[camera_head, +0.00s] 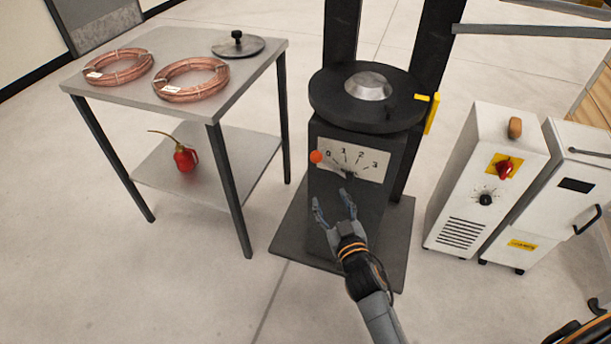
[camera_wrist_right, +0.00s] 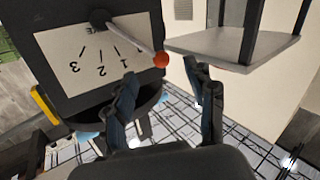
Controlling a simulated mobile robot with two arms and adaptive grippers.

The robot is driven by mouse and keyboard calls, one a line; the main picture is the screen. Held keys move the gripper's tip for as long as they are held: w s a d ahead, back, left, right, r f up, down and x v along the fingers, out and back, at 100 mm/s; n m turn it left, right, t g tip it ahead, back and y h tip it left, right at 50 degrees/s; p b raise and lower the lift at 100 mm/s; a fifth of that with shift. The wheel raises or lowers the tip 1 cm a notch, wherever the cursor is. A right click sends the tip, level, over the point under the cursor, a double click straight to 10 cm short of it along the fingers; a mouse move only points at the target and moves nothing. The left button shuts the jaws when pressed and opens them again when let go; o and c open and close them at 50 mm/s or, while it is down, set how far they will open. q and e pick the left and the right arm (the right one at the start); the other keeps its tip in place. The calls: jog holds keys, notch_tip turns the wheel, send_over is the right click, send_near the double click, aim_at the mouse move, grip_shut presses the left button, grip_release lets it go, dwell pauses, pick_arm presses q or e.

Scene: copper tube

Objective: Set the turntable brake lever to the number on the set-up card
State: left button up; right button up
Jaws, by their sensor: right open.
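The turntable (camera_head: 330,100) is a dark disc with a metal cone on a dark pedestal. The pedestal's front has a white scale plate (camera_head: 362,163), also seen upside down in the wrist view (camera_wrist_right: 85,55), with 1, 2 and 3 readable there. The brake lever has an orange ball knob (camera_head: 316,156) and points toward the 0 end. My right gripper (camera_head: 332,200) is open in front of the pedestal. In the right wrist view the knob (camera_wrist_right: 160,61) appears between the open fingertips (camera_wrist_right: 160,72), beyond them; contact is not visible. I cannot make out a set-up card. My left gripper is out of view.
A metal table (camera_head: 185,112) at left holds two copper coils (camera_head: 191,80) and a round plate with a black knob (camera_head: 238,45). A red can (camera_head: 185,158) sits on its lower shelf. White cabinets (camera_head: 480,190) stand right of the turntable. Open floor lies in front.

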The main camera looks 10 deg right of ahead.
aim_at(318, 162)
jog(key=shift+t, duration=0.4)
jog(key=w, duration=0.4)
jog(key=w+r+b, duration=0.1)
jog(key=w, duration=0.3)
jog(key=w+r+b, duration=0.1)
jog(key=w, duration=0.4)
jog(key=shift+w+r, duration=0.1)
jog(key=shift+r, duration=0.05)
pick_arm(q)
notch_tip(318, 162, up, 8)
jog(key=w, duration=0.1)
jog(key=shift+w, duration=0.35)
pick_arm(e)
jog(key=shift+w, duration=0.5)
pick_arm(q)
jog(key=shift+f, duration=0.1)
pick_arm(e)
grip_shut()
